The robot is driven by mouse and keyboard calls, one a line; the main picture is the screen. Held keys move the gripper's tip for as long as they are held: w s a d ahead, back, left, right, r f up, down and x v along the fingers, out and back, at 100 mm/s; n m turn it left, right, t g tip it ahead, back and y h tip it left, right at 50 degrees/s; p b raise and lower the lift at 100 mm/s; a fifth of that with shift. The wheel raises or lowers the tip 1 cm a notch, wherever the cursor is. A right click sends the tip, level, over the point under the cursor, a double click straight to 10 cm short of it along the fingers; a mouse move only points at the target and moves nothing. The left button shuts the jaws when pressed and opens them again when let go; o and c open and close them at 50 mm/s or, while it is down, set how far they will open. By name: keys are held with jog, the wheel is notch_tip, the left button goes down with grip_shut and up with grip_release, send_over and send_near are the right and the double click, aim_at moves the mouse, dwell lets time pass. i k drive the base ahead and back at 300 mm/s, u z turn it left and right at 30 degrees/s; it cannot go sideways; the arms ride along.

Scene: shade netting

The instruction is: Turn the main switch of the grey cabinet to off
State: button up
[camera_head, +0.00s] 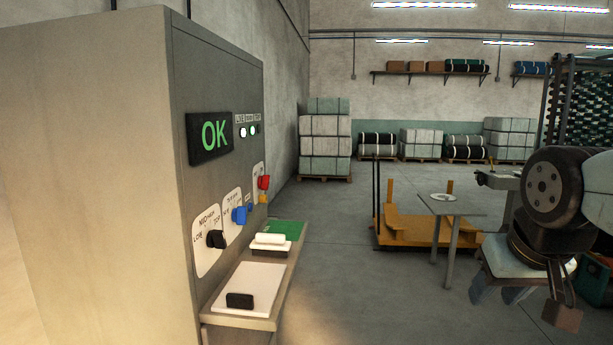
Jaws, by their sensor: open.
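The grey cabinet (222,75) stands at the left, its control face seen at a steep angle. A red handle (264,182) on a white plate, with a small yellow part below it, sits at the far end of the control row. It looks like the main switch, but its label and setting are too small to read. A blue knob (240,215) and a black knob (216,239) sit nearer on the same face. My gripper (519,292) hangs at the lower right, apart from the cabinet and pointing down. It is open, with nothing seen between its fingers.
A shelf (240,322) juts out below the knobs, holding a white board, a black block, a white roll and a green mat. A grey table (450,206) with a plate and a yellow cart (410,228) stand beyond. Floor between cabinet and cart is clear.

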aim_at(263, 181)
jog(key=u, duration=0.1)
jog(key=i, duration=1.2)
jog(key=u, duration=0.5)
